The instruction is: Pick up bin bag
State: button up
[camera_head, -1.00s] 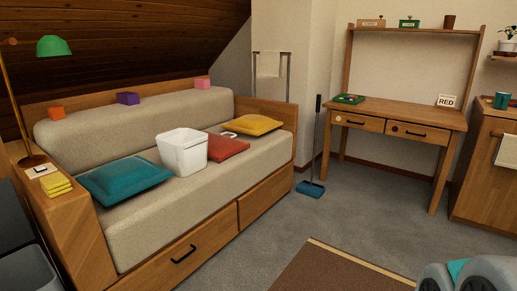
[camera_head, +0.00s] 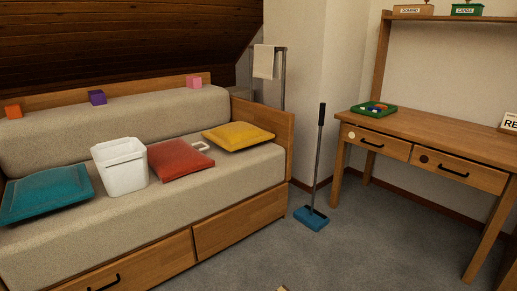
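A white bin (camera_head: 121,168) stands upright on the sofa seat between a teal cushion (camera_head: 47,193) and a red cushion (camera_head: 179,159). It looks like an open-topped container with a pale inside; I cannot tell whether a bag lines it. No separate bin bag can be made out. My gripper is not in view.
The sofa (camera_head: 232,181) has drawers in its base and a yellow cushion (camera_head: 238,136) on its seat. A blue-headed floor sweeper (camera_head: 311,218) stands on the grey carpet beside a wooden desk (camera_head: 440,131) with drawers. The carpet (camera_head: 345,250) in front is mostly clear.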

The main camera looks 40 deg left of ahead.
aim_at(122, 165)
jog(key=i+j+u, duration=0.15)
jog(key=i+u, duration=0.6)
jog(key=u, duration=0.15)
jog(key=i+l+u, duration=0.1)
jog(key=i+u, duration=0.35)
jog(key=i+l+u, duration=0.25)
jog(key=u, duration=0.25)
jog(key=i, duration=0.1)
